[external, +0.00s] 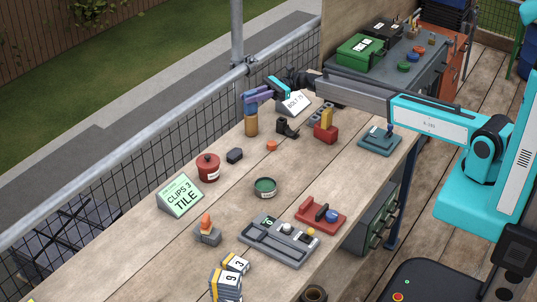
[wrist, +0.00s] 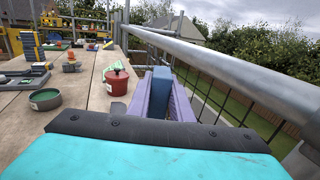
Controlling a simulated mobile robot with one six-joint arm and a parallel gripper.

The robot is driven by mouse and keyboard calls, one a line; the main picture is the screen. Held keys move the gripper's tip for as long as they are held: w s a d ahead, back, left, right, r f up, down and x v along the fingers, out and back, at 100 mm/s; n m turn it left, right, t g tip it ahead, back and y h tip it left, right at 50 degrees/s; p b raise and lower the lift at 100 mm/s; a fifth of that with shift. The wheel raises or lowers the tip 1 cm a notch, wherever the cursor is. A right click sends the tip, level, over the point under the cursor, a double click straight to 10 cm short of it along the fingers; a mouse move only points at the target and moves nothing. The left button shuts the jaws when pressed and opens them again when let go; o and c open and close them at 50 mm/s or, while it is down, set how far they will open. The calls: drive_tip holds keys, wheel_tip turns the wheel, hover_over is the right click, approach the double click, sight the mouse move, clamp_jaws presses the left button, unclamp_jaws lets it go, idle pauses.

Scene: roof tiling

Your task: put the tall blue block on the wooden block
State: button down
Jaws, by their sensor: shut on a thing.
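The tall blue block (external: 250,105) is upright between the purple fingers of my gripper (external: 252,98), which is shut on it. In the wrist view the blue block (wrist: 160,90) stands between the two purple fingers (wrist: 160,95). The wooden block (external: 251,127) is a brown upright block on the bench, close to the railing. The blue block is directly above it in the external view; whether the two touch I cannot tell. The wooden block is not visible in the wrist view.
A metal railing (external: 150,140) with mesh runs close behind the wooden block. A black block (external: 234,155), a red pot (external: 208,169) and an orange piece (external: 271,145) are nearby. A white sign (external: 293,103) and a black bracket (external: 286,130) stand to the right.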

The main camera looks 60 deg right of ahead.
drive_tip(key=shift+f, duration=0.1)
drive_tip(key=c, duration=1.6)
unclamp_jaws()
drive_tip(key=shift+r, duration=0.2)
drive_tip(key=shift+s+d+f, duration=0.15)
drive_tip(key=shift+s+d, duration=0.1)
drive_tip(key=shift+d, duration=0.35)
drive_tip(key=b+v, duration=0.3)
drive_tip(key=v, duration=0.7)
drive_tip(key=shift+s+d+b, duration=0.15)
drive_tip(key=shift+d+b, duration=0.15)
drive_tip(key=shift+p+x, duration=1.8)
drive_tip(key=shift+x, duration=4.15)
